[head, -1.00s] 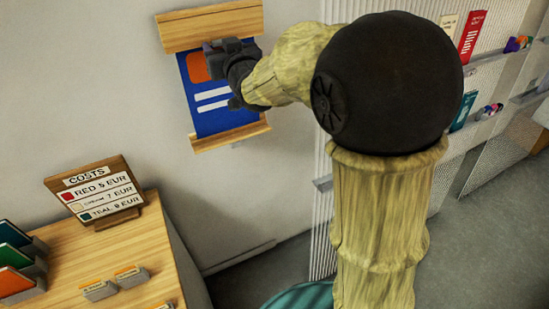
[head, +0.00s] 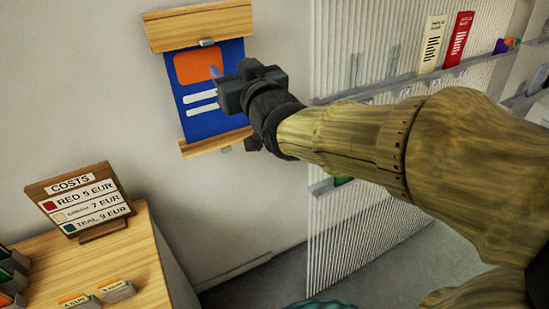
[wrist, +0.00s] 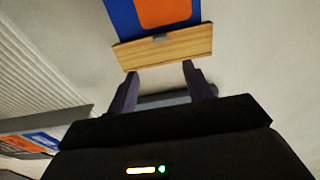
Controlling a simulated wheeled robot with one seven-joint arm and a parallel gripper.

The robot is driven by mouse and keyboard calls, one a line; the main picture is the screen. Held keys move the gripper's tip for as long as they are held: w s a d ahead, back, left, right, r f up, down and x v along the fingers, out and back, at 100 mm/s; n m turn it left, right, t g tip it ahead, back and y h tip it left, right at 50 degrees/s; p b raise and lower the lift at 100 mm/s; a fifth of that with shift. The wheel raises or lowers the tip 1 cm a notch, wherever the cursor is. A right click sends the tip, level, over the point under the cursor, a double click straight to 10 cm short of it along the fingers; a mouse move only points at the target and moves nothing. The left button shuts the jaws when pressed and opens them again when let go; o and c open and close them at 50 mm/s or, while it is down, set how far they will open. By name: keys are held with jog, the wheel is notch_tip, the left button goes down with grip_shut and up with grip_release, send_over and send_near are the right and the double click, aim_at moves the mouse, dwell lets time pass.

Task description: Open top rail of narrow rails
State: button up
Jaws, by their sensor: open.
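A blue poster (head: 188,118) with an orange patch hangs on the wall between a wooden top rail (head: 200,24) and a wooden bottom rail (head: 215,140). A small grey clip (head: 207,42) sits at the top rail's lower edge. My gripper (head: 228,80) is open and empty, in front of the poster's right side in the head view and hiding part of it. In the wrist view, the top rail (wrist: 165,50) and its clip (wrist: 160,39) appear beyond my spread fingers (wrist: 160,70). The fingers look apart from the rail.
A wooden table (head: 110,262) with a costs sign (head: 83,203) stands at lower left. A ribbed panel (head: 345,235) with shelves of leaflets (head: 457,40) stands right of the poster, partly behind my arm. The wall left of the poster is bare.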

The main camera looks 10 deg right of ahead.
jog(key=s+d+f+m+g+h, duration=0.1)
jog(key=s+d+f+g+h, duration=0.1)
jog(key=f, duration=0.8)
jog(key=s+d+f+g+h, duration=0.2)
jog(key=d+f+g, duration=0.3)
jog(key=f, duration=0.4)
jog(key=shift+f+m, duration=0.35)
jog(key=shift+m, duration=0.05)
jog(key=s+d+f+g, duration=0.2)
jog(key=s+f+g, duration=0.1)
jog(key=s+f, duration=0.2)
jog(key=s+d+f+m+g+h, duration=0.1)
jog(key=s+d+f+g, duration=0.2)
jog(key=f, duration=0.4)
jog(key=shift+s+m+g, duration=0.3)
jog(key=shift+s+g, duration=0.5)
jog(key=shift+s, duration=0.25)
